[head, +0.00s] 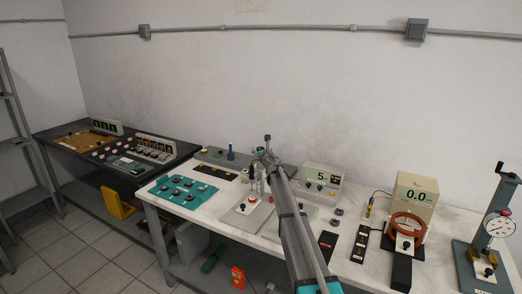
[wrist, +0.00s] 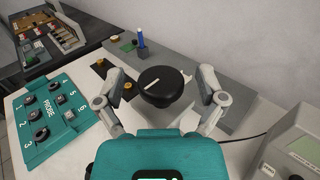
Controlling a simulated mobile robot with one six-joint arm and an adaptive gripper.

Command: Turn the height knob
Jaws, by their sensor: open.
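A round black knob (wrist: 160,86) with a white pointer line on its top fills the middle of the wrist view. No label on it is readable, so I cannot confirm it is the height knob. My gripper (wrist: 163,77) is open, with one grey finger on each side of the knob. Gaps seem to show between the fingers and the knob. What the knob is mounted on is mostly hidden below it. In the head view my gripper (head: 263,158) is small, at the far end of my arm above the white bench, and the knob cannot be made out clearly there.
A teal probe panel (wrist: 52,112) with several knobs lies left of my gripper. A grey box (wrist: 295,150) with a cable stands at right. A grey unit with a blue post (wrist: 141,38) sits behind. A display meter (head: 322,178) and dial stand (head: 490,225) are further right.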

